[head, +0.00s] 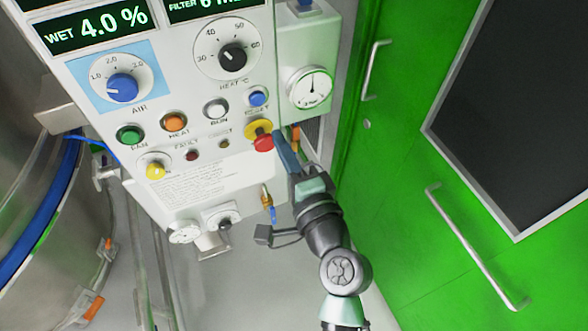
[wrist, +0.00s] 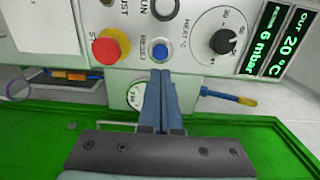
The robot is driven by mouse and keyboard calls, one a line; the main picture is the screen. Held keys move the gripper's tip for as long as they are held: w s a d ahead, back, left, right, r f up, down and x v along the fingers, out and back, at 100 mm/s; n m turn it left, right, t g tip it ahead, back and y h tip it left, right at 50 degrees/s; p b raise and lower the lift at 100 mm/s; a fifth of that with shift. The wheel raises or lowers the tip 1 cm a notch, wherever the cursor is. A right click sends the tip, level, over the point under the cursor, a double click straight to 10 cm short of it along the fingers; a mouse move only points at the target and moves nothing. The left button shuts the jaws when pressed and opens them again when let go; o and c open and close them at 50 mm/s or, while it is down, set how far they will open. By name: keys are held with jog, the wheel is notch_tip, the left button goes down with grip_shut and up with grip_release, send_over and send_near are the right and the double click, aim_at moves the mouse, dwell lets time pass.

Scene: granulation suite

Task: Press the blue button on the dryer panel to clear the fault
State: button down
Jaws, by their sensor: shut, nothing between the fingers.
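The dryer panel (head: 165,85) is a light grey box with dials and coloured buttons. The small blue button (head: 258,98), labelled RESET, is at its right side, above the red stop knob on a yellow collar (head: 262,138). My gripper (head: 279,137) is shut and empty, with its fingertips beside the stop knob, below and right of the blue button. In the wrist view the blue button (wrist: 160,51) appears just beyond the closed fingertips (wrist: 161,74), in line with them and uncovered. The fingertips look apart from it. The FAULT lamp (head: 191,155) is dark red.
Green, orange and white buttons (head: 216,108) sit left of the blue one. A pressure gauge (head: 310,88) is mounted right of the panel. A green door (head: 400,180) with handles stands at right. A steel vessel (head: 40,220) stands at left.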

jog(key=b+v, duration=0.1)
jog(key=v, duration=0.3)
jog(key=shift+s+d, duration=0.1)
jog(key=shift+s, duration=0.05)
dwell(0.5)
